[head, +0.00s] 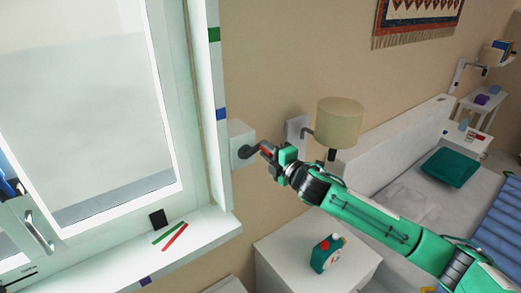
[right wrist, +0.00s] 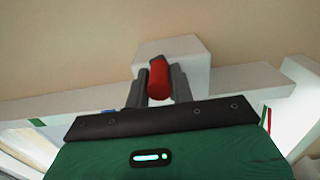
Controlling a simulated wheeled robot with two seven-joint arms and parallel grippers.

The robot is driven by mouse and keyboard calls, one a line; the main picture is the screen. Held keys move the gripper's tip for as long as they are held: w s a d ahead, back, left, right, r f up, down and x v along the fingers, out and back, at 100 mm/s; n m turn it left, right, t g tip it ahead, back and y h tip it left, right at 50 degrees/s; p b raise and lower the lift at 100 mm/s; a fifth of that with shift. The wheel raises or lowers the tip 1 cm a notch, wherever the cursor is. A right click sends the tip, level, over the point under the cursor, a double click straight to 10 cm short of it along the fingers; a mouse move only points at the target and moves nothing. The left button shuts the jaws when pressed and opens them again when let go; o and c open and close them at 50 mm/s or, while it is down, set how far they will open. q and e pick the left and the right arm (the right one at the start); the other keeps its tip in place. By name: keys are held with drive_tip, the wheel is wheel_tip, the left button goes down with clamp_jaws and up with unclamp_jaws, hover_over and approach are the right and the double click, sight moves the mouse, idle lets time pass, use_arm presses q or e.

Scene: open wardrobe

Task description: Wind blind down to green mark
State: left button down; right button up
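The green mark (head: 213,34) is on the upper part of the window's right frame post, with a blue mark (head: 221,113) lower down. A white winder box (head: 238,135) with a dark crank is beside the post. The crank's red handle (head: 266,149) points out toward my right gripper (head: 278,155). In the right wrist view, the red handle (right wrist: 159,80) is between the two dark fingers (right wrist: 160,88), which sit close against both sides. My left gripper is out of view.
A lamp (head: 339,122) is on the wall just behind my right gripper. A white bedside table (head: 290,250) with a green clock (head: 326,254) stands below my arm. The sill (head: 195,240) holds red and green strips and a small black item (head: 158,219).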

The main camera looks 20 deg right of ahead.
drive_tip(key=shift+d+f+b, duration=0.3)
drive_tip(key=shift+f+b, duration=0.05)
drive_tip(key=shift+f, duration=0.55)
drive_tip(key=shift+a+f+b, duration=0.3)
drive_tip(key=shift+f+b, duration=0.35)
drive_tip(key=shift+f, duration=0.3)
drive_tip(key=shift+s, duration=0.1)
drive_tip(key=shift+s+a+f+b, duration=0.2)
drive_tip(key=shift+a+f+b, duration=0.3)
drive_tip(key=shift+f, duration=0.25)
drive_tip(key=shift+a, duration=0.25)
